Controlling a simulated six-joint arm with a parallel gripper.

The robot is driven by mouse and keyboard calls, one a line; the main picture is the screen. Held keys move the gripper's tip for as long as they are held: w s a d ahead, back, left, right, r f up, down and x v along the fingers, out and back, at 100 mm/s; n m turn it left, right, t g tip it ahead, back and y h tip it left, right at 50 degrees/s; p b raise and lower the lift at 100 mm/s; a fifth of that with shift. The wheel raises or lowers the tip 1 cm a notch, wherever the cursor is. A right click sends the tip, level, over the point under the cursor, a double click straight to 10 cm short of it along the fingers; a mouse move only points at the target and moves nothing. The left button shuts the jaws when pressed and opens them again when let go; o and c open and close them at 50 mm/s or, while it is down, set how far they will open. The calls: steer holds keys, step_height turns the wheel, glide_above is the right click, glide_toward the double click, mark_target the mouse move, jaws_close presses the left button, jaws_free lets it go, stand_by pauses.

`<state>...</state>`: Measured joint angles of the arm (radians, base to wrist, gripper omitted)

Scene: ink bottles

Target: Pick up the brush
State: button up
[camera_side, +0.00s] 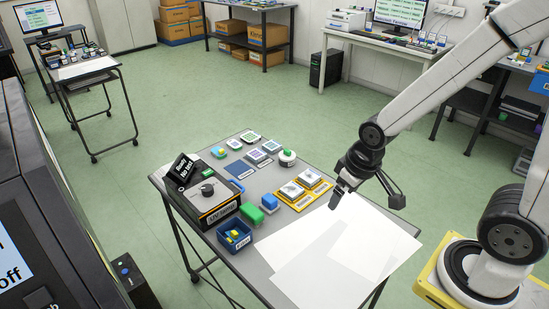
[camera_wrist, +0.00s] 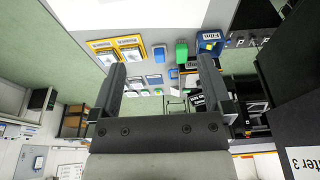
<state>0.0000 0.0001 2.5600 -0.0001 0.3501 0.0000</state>
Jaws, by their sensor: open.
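I cannot make out a brush for certain in either view. My gripper (camera_side: 336,199) is above the work table (camera_side: 215,153), over the white sheets near the yellow tray. In the wrist view my gripper (camera_wrist: 161,60) has its two fingers wide apart with nothing held between them. A green block (camera_side: 252,214) and a smaller blue block (camera_side: 269,202) sit left of the yellow tray. In the wrist view the green block (camera_wrist: 181,51) and blue block (camera_wrist: 174,73) show between the fingers, farther off.
A yellow tray (camera_side: 296,205) holds two flat pieces. A blue bin (camera_side: 234,236) with small items and a black lamp box (camera_side: 208,203) stand at the left. Small pads and a round white container (camera_side: 287,159) are at the back. White sheets (camera_side: 345,255) cover the front right.

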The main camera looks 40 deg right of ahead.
stand_by(0.5)
steer(key=g, duration=0.3)
glide_above(252, 209)
steer(key=f, duration=1.4)
steer(key=shift+s+f, duration=0.25)
steer(key=shift+f, duration=0.1)
steer(key=shift+w+a+f, duration=0.1)
steer(key=shift+w+f, duration=0.15)
steer(key=shift+f, duration=1.45)
steer(key=shift+f, duration=0.1)
